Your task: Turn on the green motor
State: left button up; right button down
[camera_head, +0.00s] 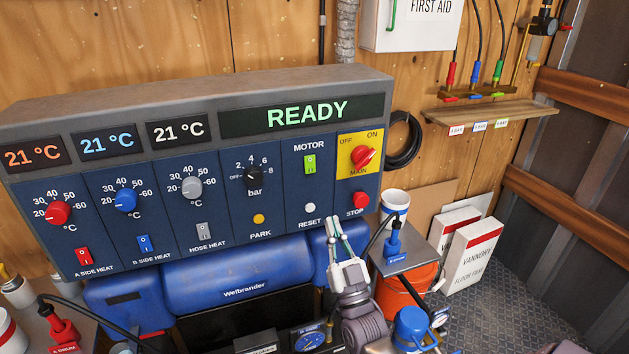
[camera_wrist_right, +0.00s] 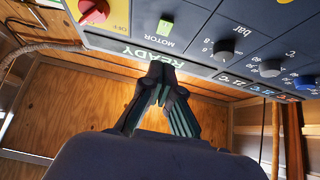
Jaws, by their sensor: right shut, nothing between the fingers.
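The green MOTOR rocker switch (camera_head: 310,165) is on the blue front panel of the grey control box, below the MOTOR label and left of the MAIN knob. It also shows in the wrist view (camera_wrist_right: 166,23), above my fingertips. Its rocker position is too small to tell. My right gripper (camera_head: 333,227) is shut and empty, with its fingers pointing up. In the wrist view my right gripper (camera_wrist_right: 160,68) overlaps the READY display.
The red MAIN knob (camera_head: 362,156) and red STOP button (camera_head: 360,198) are right of the switch. The white RESET button (camera_head: 310,208) is below it. The display (camera_head: 306,113) reads READY. A white cup (camera_head: 395,203) and orange bucket (camera_head: 405,290) stand at right.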

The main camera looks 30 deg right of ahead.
aim_at(311, 167)
jog(key=p+x, duration=0.1)
jog(key=x, duration=0.2)
jog(key=f+p+x, duration=0.1)
jog(key=x, duration=0.3)
jog(key=w+p+x, duration=0.1)
jog(key=p+x, duration=0.1)
jog(key=x, duration=0.1)
jog(key=shift+w+d, duration=0.2)
jog(key=shift+w, duration=0.1)
jog(key=shift+w+d+f, duration=0.2)
jog(key=shift+w, duration=0.5)
